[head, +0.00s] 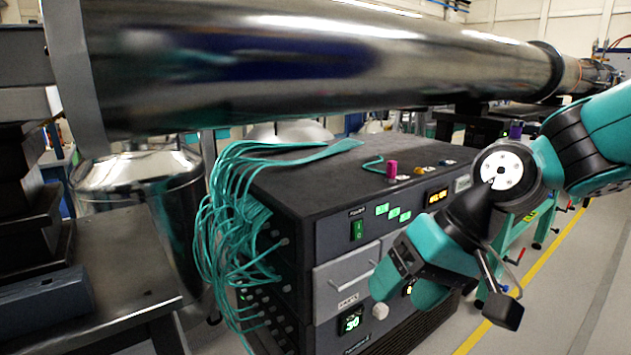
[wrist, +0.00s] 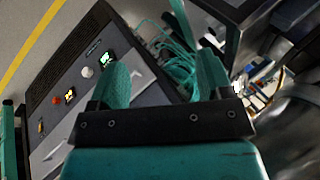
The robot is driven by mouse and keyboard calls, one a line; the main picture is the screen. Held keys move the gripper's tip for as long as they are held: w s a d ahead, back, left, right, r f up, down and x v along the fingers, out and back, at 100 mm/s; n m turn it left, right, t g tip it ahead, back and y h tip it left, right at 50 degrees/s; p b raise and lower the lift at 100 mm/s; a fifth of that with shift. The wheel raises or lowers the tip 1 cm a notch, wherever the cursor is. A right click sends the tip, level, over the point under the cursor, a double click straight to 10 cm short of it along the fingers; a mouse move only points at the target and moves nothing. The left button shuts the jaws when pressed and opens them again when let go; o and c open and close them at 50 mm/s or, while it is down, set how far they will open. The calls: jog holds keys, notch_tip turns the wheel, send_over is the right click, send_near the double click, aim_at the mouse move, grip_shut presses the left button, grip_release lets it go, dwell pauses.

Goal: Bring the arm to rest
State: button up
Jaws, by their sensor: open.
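My arm comes in from the right in the head view, teal and black. My gripper (head: 395,285) hangs at its end, in front of the face of a black instrument rack. In the wrist view my gripper (wrist: 163,75) shows two teal fingers spread apart with nothing between them. In that view the rack's front panel (wrist: 80,90) lies beyond and to the left of the fingers. In the head view the gripper covers part of the rack's front, and I cannot tell how close it is to it.
The instrument rack (head: 290,195) has a bundle of teal cables (head: 232,215) on its left side. A large metal beam pipe (head: 290,65) runs above it. A dark table (head: 120,280) stands at left. Floor with a yellow line (head: 550,255) is open at right.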

jog(key=s+d+n+h, duration=0.2)
jog(key=s+d+n, duration=0.15)
jog(key=s, duration=0.85)
notch_tip(320, 180, up, 19)
jog(key=s+p, duration=0.1)
jog(key=p, duration=1.7)
jog(key=shift+g, duration=0.3)
